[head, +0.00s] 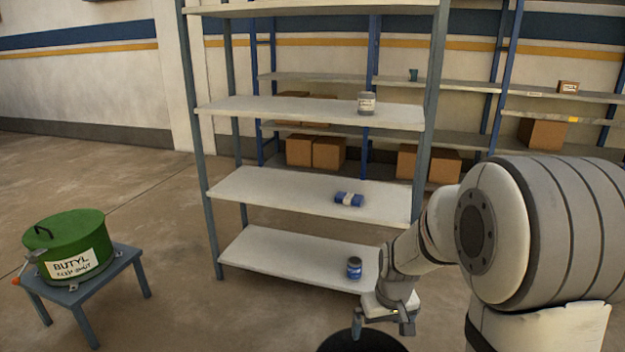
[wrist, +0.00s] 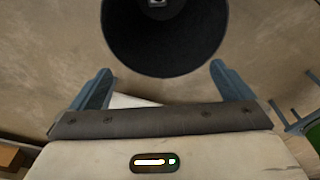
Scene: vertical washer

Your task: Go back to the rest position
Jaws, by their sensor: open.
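My gripper (head: 384,325) is at the lower middle right of the head view, in front of the shelf's right front post. In the wrist view its two fingers (wrist: 161,88) stand wide apart with nothing between them. A round black shape (wrist: 165,40) shows past the fingertips in the wrist view, with a small grey item in it that I cannot make out. In the head view a black round thing (head: 350,342) lies below my gripper, cut by the lower frame edge.
A shelf rack (head: 290,188) stands ahead, holding a grey jar (head: 366,103), a blue bundle (head: 349,199) and a blue can (head: 354,268). A green lidded drum (head: 66,232) labelled BUTYL sits on a small table (head: 125,258) at left. Floor between is clear.

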